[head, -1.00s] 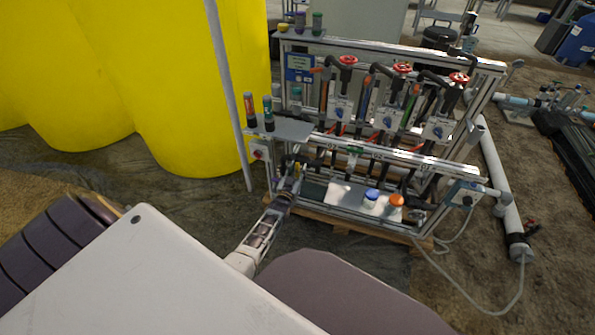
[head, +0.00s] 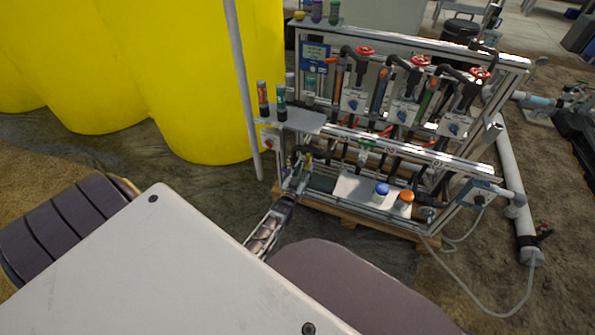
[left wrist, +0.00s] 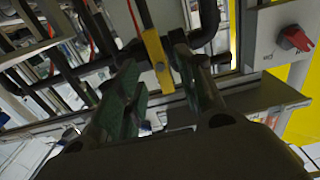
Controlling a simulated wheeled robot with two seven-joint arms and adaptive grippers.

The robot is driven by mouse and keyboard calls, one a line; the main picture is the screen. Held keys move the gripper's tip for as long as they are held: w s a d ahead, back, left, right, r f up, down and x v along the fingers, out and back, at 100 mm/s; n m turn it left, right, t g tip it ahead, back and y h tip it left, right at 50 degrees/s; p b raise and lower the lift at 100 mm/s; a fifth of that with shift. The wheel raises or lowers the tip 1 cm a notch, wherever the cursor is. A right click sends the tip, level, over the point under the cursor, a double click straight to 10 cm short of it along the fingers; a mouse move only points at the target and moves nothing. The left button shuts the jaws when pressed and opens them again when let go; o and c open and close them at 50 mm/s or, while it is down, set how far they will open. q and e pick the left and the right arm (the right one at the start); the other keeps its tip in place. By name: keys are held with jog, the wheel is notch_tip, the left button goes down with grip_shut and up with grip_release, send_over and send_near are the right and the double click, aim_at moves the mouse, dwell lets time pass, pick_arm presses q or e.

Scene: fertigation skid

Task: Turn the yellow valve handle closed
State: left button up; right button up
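The yellow valve handle (left wrist: 157,58) shows in the left wrist view as a flat, upright bar with a hole near its lower end, on a dark pipe. My left gripper (left wrist: 158,66) is open, with one finger on each side of the handle. Gaps show between the handle and both fingers, so it is not gripped. In the head view my left gripper (head: 299,170) reaches into the lower left end of the skid. The handle is too small and crowded there to make out clearly. My right gripper is not in view.
The skid's metal frame (head: 420,150) surrounds the pipes, with red valve wheels (head: 365,51) on top. A red-knobbed switch box (left wrist: 290,40) is right of the handle in the wrist view. A yellow tank (head: 200,90) is left.

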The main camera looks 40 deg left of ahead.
pick_arm(q)
jog(key=v, duration=0.7)
dwell(0.3)
dwell(0.3)
jog(key=shift+w, duration=0.1)
